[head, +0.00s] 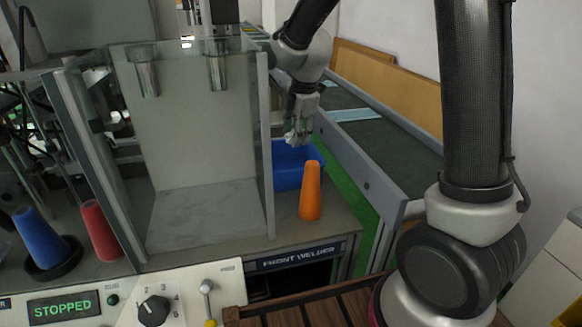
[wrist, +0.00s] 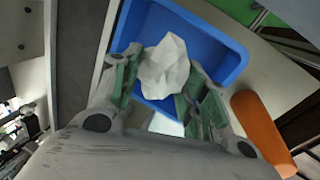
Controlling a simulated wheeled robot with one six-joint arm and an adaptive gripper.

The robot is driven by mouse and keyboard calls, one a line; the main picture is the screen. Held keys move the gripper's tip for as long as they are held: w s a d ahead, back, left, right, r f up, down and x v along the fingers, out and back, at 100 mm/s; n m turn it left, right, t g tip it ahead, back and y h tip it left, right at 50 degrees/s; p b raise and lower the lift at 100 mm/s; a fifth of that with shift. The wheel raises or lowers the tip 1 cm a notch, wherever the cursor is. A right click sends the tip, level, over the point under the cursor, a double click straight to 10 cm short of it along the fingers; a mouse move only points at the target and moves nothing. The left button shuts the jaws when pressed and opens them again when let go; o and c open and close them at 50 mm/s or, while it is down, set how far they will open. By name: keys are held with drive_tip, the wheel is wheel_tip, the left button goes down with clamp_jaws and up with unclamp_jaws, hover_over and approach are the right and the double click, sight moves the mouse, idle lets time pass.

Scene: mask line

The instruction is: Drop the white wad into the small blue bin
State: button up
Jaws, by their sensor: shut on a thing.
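The white wad (wrist: 165,68) is a crumpled, faceted lump between the fingers of my gripper (wrist: 158,90) in the wrist view. My gripper is shut on it. The small blue bin (wrist: 217,62) lies behind and below the wad in the wrist view, with its open top facing the camera. In the head view my gripper (head: 298,138) hangs fingers down over the back part of the blue bin (head: 289,176). The wad is hard to make out there among the fingers. The near wall of the bin shows, but its floor is hidden.
An orange cone (head: 311,191) stands on the bench just in front of the bin; it also shows in the wrist view (wrist: 264,130). A clear-walled welder enclosure (head: 268,150) is close on the left. A dark conveyor (head: 372,135) runs on the right.

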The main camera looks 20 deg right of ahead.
drive_tip(key=shift+f, duration=2.2)
drive_tip(key=o, duration=0.8)
drive_tip(key=v, duration=1.2)
